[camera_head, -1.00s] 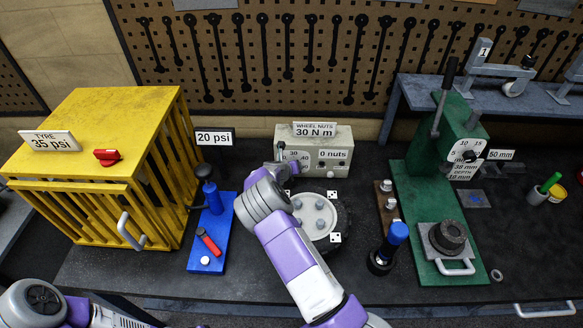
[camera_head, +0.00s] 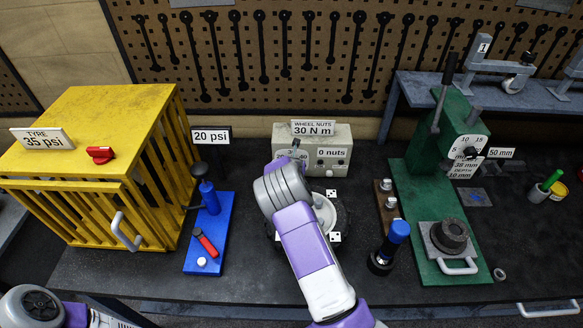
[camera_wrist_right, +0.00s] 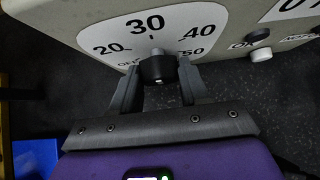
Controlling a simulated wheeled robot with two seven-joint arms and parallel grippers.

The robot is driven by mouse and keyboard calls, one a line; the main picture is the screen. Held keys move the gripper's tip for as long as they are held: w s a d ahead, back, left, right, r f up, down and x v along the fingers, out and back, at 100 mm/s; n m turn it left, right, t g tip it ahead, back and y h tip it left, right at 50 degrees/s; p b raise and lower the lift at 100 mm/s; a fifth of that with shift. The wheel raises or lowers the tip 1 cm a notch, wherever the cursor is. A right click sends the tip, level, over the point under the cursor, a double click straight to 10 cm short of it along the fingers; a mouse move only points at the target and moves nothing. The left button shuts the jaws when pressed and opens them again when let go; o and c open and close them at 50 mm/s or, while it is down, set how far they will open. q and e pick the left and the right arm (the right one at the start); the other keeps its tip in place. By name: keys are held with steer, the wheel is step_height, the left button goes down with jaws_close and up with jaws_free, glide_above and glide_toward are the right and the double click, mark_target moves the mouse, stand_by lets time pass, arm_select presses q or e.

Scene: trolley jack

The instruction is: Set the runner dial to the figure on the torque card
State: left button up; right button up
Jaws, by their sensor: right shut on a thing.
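The torque card (camera_head: 314,128) reads "WHEEL NUTS 30 N m" and stands on top of the runner box (camera_head: 340,143). The runner dial's dark knob (camera_wrist_right: 158,70) is in the right wrist view, in front of a white scale plate marked 20, 30, 40 and 50. A small grey piece shows at the knob's top, just below the 30; I cannot tell whether it is the pointer. My right gripper (camera_wrist_right: 158,88) is shut on the knob, one finger on each side. In the head view my right arm hides most of the dial. My left gripper is out of view.
The box also has a "0 nuts" display (camera_head: 331,153) and small buttons at its right. A wheel (camera_head: 340,208) lies in front, partly behind my arm. A blue pump board (camera_head: 208,255) is left; a green press (camera_head: 430,230) is right.

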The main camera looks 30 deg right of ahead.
steer(key=o, duration=1.1)
steer(key=shift+c, duration=0.2)
steer(key=b+v, duration=0.1)
steer(key=v, duration=0.6)
steer(key=shift+s+r, duration=0.2)
